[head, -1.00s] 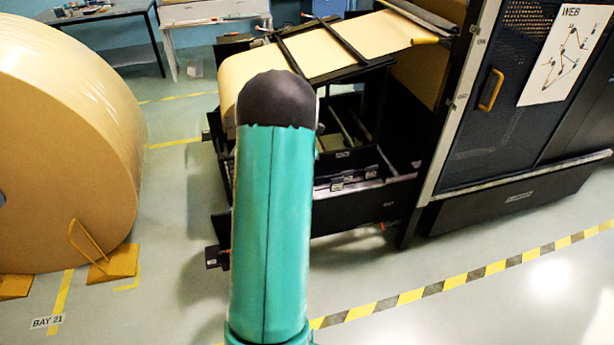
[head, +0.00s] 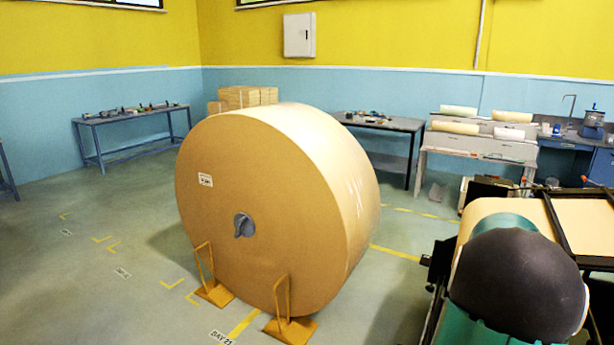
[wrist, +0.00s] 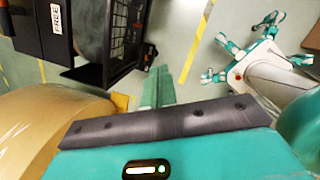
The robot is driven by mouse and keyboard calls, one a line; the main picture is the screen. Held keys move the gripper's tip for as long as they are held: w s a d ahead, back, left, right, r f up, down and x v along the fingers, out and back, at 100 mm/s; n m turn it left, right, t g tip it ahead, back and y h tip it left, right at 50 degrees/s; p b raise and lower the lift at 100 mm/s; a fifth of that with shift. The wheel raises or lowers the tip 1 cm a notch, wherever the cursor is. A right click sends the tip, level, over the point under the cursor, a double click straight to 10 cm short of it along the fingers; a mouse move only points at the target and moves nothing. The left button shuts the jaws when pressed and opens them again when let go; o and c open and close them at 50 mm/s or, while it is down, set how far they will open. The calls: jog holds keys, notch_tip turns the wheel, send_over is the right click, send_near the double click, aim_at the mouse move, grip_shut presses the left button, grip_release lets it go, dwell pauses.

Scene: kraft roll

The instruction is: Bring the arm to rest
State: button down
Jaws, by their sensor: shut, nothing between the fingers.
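My gripper (wrist: 157,74) shows in the wrist view, its two teal fingers side by side and shut with nothing between them. It is above the floor and touches nothing that I can see. My own legs and body show at the right of the wrist view.
A big kraft roll (head: 255,205) stands on the floor between yellow chocks (head: 290,328). The dark machine with its paper web (head: 590,225) is at the right, partly behind my arm. Benches (head: 135,118) line the walls. Open floor (head: 80,270) lies at the left.

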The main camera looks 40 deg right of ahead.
jog(key=w+a+r+m+t, duration=0.1)
jog(key=w+a+r+m, duration=0.1)
jog(key=w+a+r, duration=0.5)
jog(key=w+a+m+t, duration=0.1)
jog(key=w+a, duration=0.3)
jog(key=a, duration=0.7)
jog(key=w+a+r+m+t, duration=0.15)
jog(key=w+a+r, duration=0.35)
jog(key=a, duration=0.5)
jog(key=s+a+m+t+y, duration=0.1)
jog(key=s+a+m, duration=0.1)
jog(key=a, duration=1.1)
jog(key=s+a+m+t+y, duration=0.1)
jog(key=s+a+m+y, duration=0.1)
jog(key=a, duration=1.1)
jog(key=shift+s+m+t, duration=0.35)
jog(key=shift+s+m, duration=0.4)
jog(key=shift+s, duration=0.2)
